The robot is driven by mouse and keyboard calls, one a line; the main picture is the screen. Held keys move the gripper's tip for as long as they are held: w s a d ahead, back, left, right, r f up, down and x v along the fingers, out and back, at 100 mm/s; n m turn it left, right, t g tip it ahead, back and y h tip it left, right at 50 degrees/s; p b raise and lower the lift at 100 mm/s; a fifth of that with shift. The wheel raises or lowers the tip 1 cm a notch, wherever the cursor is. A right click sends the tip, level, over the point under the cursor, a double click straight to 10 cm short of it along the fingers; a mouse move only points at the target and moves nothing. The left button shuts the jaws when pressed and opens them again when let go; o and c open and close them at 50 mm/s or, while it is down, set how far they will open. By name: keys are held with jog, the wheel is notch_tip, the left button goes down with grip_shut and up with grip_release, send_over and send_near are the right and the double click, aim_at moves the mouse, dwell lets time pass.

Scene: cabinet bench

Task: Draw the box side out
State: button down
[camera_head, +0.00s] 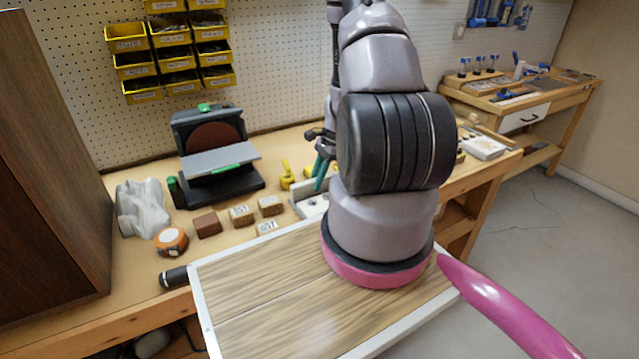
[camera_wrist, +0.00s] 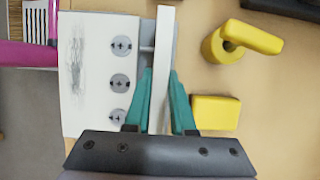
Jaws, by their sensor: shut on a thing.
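The box side (camera_wrist: 164,30) is a pale, narrow board seen edge-on in the wrist view, standing between my two teal fingers. My gripper (camera_wrist: 161,85) is shut on it, with one finger on each side. A white block (camera_wrist: 96,32) with several round screw-like discs lies along the left of the board. Whether the board still sits in a slot of it cannot be told. In the head view my gripper (camera_head: 321,172) points down over the bench, partly hidden by my arm. The white block (camera_head: 307,208) shows only in part there.
Yellow clamp-like pieces (camera_wrist: 215,112) lie close to the right of my gripper in the wrist view. A white-rimmed wood-grain top (camera_head: 255,280) fills the foreground.

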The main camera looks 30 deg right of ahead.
jog(key=c, duration=0.8)
grip_release()
jog(key=shift+w, duration=0.4)
jog(key=shift+o, duration=0.2)
jog(key=shift+s, duration=0.1)
jog(key=v, duration=1.1)
jog(key=a+r+n+t+h, duration=0.1)
jog(key=a+r+n, duration=0.3)
jog(key=r, duration=0.6)
jog(key=a+r+n+t, duration=0.15)
jog(key=a+r, duration=0.35)
jog(key=r, duration=0.5)
jog(key=s+a+r+n+t, duration=0.2)
jog(key=s+a+r+n, duration=0.2)
jog(key=s+r, duration=0.3)
jog(key=s+a+r+n+t+h, duration=0.1)
jog(key=s+a+r+n, duration=0.3)
jog(key=r, duration=0.5)
jog(key=s+a+t, duration=0.1)
jog(key=s, duration=0.1)
jog(key=shift+s+r+t, duration=0.15)
jog(key=shift+s+t, duration=0.2)
